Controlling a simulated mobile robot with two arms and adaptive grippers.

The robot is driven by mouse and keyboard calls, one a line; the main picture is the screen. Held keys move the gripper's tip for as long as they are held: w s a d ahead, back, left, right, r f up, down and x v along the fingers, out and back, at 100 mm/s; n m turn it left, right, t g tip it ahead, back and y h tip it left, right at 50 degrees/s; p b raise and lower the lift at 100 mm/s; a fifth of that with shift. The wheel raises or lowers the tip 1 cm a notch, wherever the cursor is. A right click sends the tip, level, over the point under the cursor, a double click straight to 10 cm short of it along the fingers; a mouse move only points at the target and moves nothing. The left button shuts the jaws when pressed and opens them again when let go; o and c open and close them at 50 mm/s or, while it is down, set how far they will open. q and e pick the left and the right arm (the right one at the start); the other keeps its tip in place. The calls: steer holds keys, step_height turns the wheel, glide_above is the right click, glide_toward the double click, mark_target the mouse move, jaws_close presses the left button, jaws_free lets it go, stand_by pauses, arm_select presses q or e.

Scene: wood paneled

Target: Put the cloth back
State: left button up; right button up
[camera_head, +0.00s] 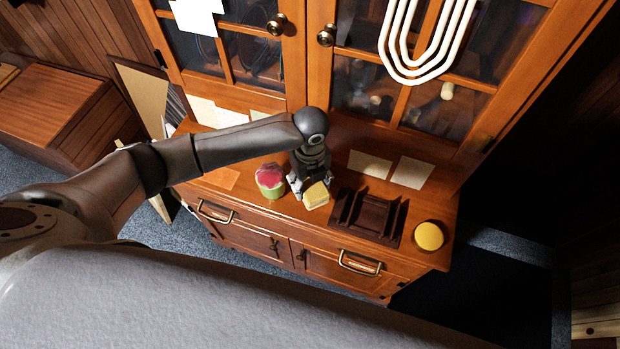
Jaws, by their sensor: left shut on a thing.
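A small pale yellow folded piece, which looks like the cloth (317,195), is at the front of the wooden cabinet top (345,185). My left gripper (307,188) points down over the cabinet top and is shut on the cloth. Whether the cloth touches the wood or is held just above it, I cannot tell. A dark brown wooden rack (370,214) stands just right of the cloth. My right gripper is not in view.
A pink-topped green container (270,181) stands close left of my gripper. A round yellow thing (429,236) lies near the right front corner. Flat papers (410,172) lie at the back. Glass doors (300,50) rise behind the top.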

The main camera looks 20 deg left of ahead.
arm_select(q)
steer(key=shift+r+p, duration=0.15)
steer(key=shift+p, duration=0.3)
step_height(320, 180, down, 6)
steer(key=b, duration=0.3)
steer(key=shift+r, duration=0.25)
steer(key=shift+f+b, duration=0.85)
steer(key=shift+f, duration=0.55)
steer(key=shift+f, duration=0.4)
steer(key=o, duration=1.1)
steer(key=o, duration=0.3)
